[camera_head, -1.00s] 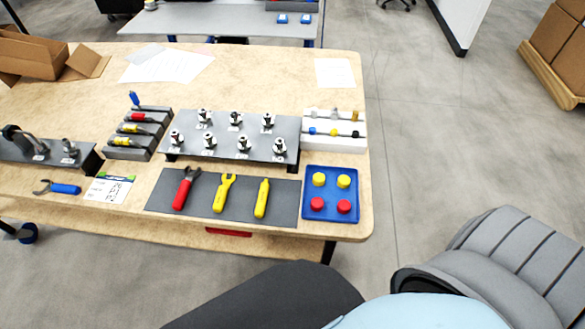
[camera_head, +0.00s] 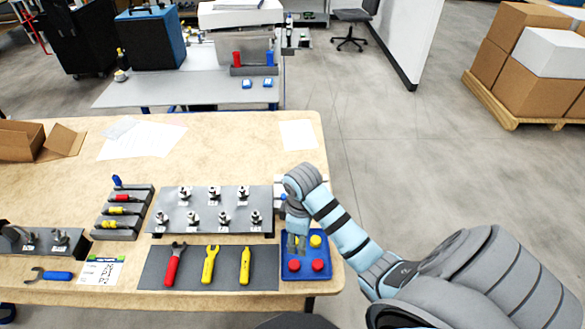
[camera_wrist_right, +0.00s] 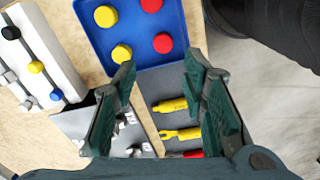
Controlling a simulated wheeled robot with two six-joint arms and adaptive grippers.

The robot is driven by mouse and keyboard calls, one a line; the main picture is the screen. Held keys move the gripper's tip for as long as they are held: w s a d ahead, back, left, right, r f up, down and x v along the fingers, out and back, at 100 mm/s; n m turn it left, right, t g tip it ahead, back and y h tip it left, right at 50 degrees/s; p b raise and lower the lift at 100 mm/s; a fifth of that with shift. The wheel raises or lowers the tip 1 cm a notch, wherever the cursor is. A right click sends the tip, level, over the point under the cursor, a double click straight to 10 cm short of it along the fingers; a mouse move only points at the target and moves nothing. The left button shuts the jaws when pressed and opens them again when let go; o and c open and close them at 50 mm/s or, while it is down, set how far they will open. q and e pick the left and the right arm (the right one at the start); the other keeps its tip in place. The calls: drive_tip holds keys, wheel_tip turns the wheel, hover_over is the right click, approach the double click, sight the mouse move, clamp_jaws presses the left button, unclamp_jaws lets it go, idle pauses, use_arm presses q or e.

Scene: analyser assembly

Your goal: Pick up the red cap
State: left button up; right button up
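Two red caps sit in the front row of a blue tray (camera_head: 305,275): a left one (camera_head: 294,265) and a right one (camera_head: 317,265). They also show in the right wrist view, one higher (camera_wrist_right: 152,4) and one lower (camera_wrist_right: 162,43). A yellow cap (camera_head: 315,241) sits behind them. A second yellow cap is hidden behind my gripper in the head view but shows in the wrist view. My right gripper (camera_head: 297,245) is over the tray's back left part; its fingers (camera_wrist_right: 160,75) are apart with nothing between them. My left gripper is out of view.
A white holder (camera_wrist_right: 40,50) with small coloured knobs is beside the tray. The table edge is close in front.

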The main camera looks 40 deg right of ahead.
drive_tip(key=b, duration=0.1)
hover_over(294, 264)
drive_tip(key=s+d, duration=0.1)
wheel_tip(294, 264, down, 8)
drive_tip(key=shift+f, duration=0.2)
drive_tip(key=f, duration=0.1)
drive_tip(key=f+b, duration=0.1)
drive_tip(key=f, duration=0.1)
drive_tip(key=w+a+f, duration=0.1)
drive_tip(key=f, duration=0.1)
drive_tip(key=shift+w+f, duration=0.1)
drive_tip(key=shift+f, duration=0.15)
drive_tip(key=shift+r, duration=0.1)
drive_tip(key=c, duration=0.5)
